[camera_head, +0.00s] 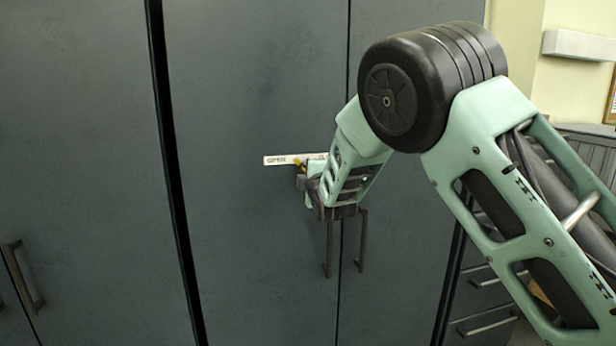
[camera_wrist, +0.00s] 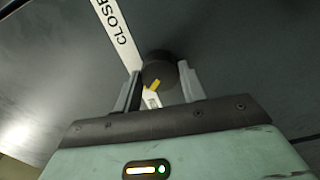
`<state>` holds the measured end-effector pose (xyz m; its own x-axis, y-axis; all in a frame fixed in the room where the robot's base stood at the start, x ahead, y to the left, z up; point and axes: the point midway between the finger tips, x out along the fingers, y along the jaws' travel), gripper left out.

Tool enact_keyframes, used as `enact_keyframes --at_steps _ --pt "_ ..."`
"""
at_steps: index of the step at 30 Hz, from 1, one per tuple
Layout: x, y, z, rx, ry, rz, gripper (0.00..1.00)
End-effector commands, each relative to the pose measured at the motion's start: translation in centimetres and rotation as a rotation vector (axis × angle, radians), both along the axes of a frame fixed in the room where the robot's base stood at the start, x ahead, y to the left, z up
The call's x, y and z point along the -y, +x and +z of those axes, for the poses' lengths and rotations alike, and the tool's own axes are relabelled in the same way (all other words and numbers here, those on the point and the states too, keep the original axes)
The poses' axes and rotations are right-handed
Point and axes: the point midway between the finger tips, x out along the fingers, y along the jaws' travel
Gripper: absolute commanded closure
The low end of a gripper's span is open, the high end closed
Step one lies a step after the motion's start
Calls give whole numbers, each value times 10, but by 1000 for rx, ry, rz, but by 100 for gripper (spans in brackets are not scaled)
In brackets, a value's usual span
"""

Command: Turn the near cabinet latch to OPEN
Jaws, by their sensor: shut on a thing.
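The latch is a dark round knob (camera_wrist: 158,70) with a yellow pointer (camera_wrist: 154,85), on the dark cabinet door (camera_head: 255,90). A white label strip (camera_head: 284,160) runs behind it; its left end carries small lettering that looks like OPEN. In the wrist view the strip (camera_wrist: 113,22) reads CLOSE at the upper left, its last letters cut off. The pointer aims down and slightly left there, away from that word. My gripper (camera_wrist: 159,76) is shut on the knob, one finger on each side. In the head view my gripper (camera_head: 305,176) hides most of the knob.
Two vertical door handles (camera_head: 328,250) (camera_head: 362,242) hang just below my gripper. Another handle (camera_head: 22,278) is at the lower left. Drawers (camera_head: 487,325) stand at the lower right. The door face left of the label is clear.

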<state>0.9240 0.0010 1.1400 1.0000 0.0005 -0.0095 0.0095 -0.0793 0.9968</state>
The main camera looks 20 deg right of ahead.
Motion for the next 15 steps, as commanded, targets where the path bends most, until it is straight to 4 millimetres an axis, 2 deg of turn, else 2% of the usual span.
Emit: enact_keyframes --at_steps 15 --pt "-1 0 0 0 -96 1 82"
